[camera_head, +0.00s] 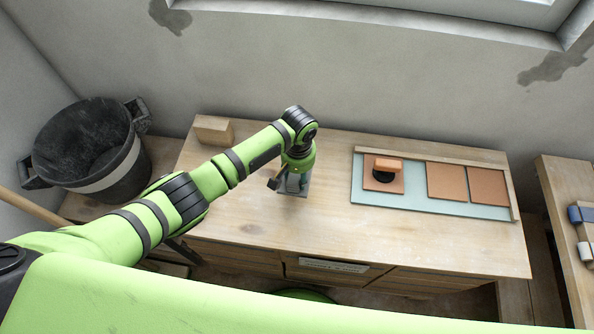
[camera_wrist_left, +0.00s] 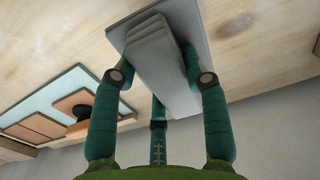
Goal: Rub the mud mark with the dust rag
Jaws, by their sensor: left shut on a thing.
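My left gripper (camera_head: 291,183) points down at the wooden worktop (camera_head: 240,215), left of the tile board. It also shows in the left wrist view (camera_wrist_left: 158,75), where its teal fingers are shut on a grey folded, layered thing (camera_wrist_left: 153,50), which looks like the dust rag. A flat grey plate (camera_wrist_left: 205,45) lies under it; I cannot tell whether the two touch. In the left wrist view a faint brownish mark (camera_wrist_left: 236,22) shows on the worktop beside the plate, probably the mud mark. In the head view my arm hides most of the held thing. My right gripper is not in view.
A pale blue board (camera_head: 362,195) with several terracotta tiles (camera_head: 447,182) and a tool with an orange handle (camera_head: 388,165) lies at the right. A wooden block (camera_head: 213,130) stands at the back left. A black bucket (camera_head: 125,185) stands left of the worktop.

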